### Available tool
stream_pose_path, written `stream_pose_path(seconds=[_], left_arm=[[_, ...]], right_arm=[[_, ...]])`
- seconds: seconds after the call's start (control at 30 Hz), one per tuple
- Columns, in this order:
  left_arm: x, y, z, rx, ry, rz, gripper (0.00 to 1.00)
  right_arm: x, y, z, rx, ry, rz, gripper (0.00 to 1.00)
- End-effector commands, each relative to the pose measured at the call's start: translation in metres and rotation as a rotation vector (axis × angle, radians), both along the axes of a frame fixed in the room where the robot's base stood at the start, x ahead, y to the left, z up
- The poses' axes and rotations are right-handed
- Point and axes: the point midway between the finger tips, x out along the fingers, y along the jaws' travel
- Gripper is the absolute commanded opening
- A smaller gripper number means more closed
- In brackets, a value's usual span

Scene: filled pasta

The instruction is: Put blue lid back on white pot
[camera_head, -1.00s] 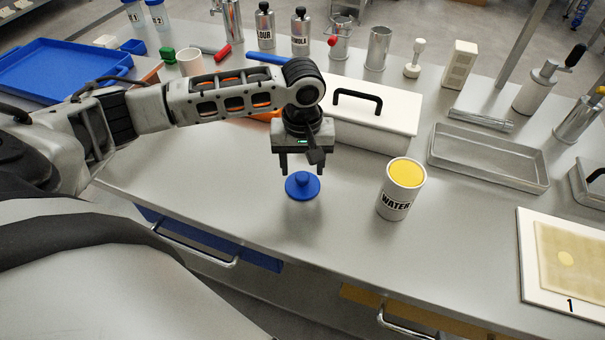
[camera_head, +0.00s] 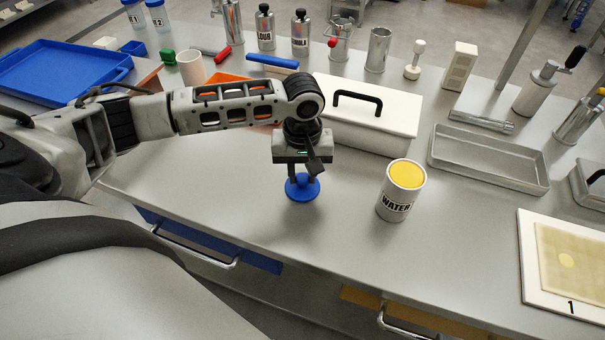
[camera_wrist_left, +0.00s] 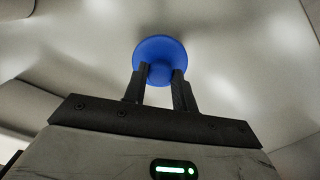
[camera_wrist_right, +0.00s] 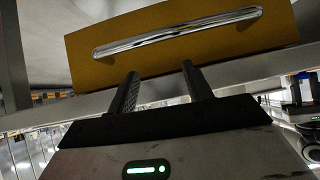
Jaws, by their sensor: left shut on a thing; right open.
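The blue lid (camera_head: 303,190) lies on the grey table near its front edge, knob up. My left gripper (camera_head: 302,176) points straight down and is shut on the lid's knob. The left wrist view shows both fingers against the knob, with the round blue lid (camera_wrist_left: 160,50) beyond them.
A white box with a black handle (camera_head: 380,125) stands just behind the lid and pot. A shallow metal tray (camera_head: 490,168) is at the right, and a white board marked 1 (camera_head: 530,285) at the front right. The table between lid and pot is clear.

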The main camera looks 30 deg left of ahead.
Motion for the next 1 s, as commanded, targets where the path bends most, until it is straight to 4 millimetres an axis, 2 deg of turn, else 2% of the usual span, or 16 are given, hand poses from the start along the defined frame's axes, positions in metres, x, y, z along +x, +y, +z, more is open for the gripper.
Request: stream_pose_path(seconds=[0.17,0.37,0.63,0.8,1.0], left_arm=[[0.001,0.000,0.007,-0.001,-0.002,0.001,0.02],[0.001,0.000,0.033,-0.001,-0.003,0.000,0.02],[-0.051,0.018,0.096,0.004,-0.002,-0.001,0.02],[-0.095,0.032,0.111,0.007,0.002,0.000,0.02],[-0.122,0.040,0.125,0.003,0.001,0.002,0.02]], right_arm=[[0.000,0.000,0.000,0.000,0.000,0.000,0.50],[0.000,0.000,0.000,0.000,-0.001,0.000,0.50],[0.000,0.000,0.005,-0.002,0.001,0.000,0.50],[-0.001,-0.001,0.000,-0.004,0.006,-0.001,0.50],[-0.001,-0.001,0.000,-0.004,0.005,-0.002,0.50]])
